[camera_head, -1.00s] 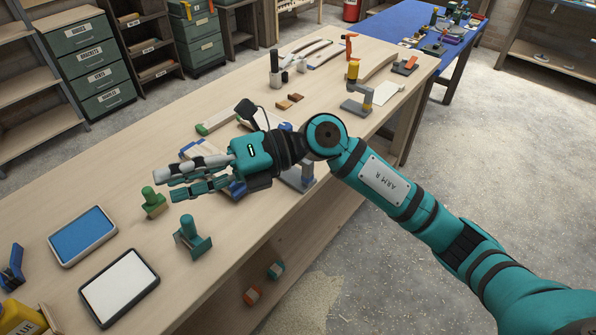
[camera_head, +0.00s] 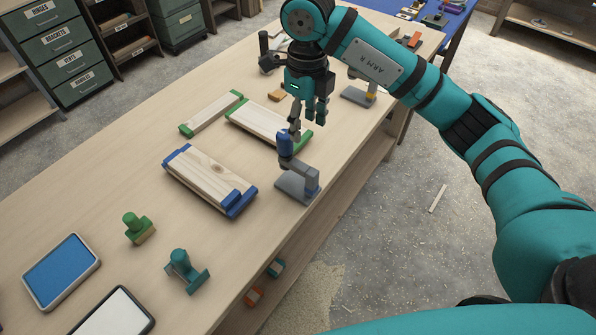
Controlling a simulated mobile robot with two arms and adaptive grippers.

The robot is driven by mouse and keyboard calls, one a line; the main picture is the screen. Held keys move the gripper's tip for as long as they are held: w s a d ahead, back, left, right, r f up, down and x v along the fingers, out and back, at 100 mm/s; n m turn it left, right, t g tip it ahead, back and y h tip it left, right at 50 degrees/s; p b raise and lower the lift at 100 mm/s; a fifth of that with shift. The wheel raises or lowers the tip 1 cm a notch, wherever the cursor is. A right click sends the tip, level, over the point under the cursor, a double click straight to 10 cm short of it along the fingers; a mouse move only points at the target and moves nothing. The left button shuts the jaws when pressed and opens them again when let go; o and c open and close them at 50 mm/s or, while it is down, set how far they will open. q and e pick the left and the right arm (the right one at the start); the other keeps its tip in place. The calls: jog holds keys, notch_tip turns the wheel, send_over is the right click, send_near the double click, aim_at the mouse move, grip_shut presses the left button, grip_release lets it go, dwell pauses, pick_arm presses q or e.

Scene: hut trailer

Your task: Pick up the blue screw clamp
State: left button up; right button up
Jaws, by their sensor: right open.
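The blue screw clamp (camera_head: 298,185) stands near the table's front edge, with a grey base and arm and a blue handle (camera_head: 285,144) pointing up. My right gripper (camera_head: 298,124) points down just over the blue handle, open, with its fingers close to the handle's top. A dark finger overlaps the handle in the picture; I cannot tell whether it touches. My left gripper is not in view.
Wooden boards with blue ends (camera_head: 205,178) and green ends (camera_head: 212,113) lie left of the clamp. A second grey clamp (camera_head: 358,95) stands farther back. Green (camera_head: 137,230) and teal (camera_head: 183,268) stamps stand nearer, beside a blue pad (camera_head: 62,270).

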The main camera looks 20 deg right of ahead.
aim_at(304, 167)
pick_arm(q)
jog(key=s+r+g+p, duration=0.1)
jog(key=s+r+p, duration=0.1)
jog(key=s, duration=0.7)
pick_arm(e)
jog(key=f, duration=0.2)
jog(key=s+f, duration=0.1)
jog(key=f, duration=0.2)
jog(key=shift+s+f, duration=0.15)
jog(key=f, duration=0.2)
jog(key=shift+w+f, duration=0.4)
jog(key=shift+s+a+f+p, duration=0.1)
jog(key=shift+f+p, duration=0.7)
jog(key=shift+p, duration=0.05)
notch_tip(304, 167, down, 4)
jog(key=shift+a+f+p, duration=0.15)
jog(key=shift+p, duration=0.8)
jog(key=c, duration=0.8)
grip_shut()
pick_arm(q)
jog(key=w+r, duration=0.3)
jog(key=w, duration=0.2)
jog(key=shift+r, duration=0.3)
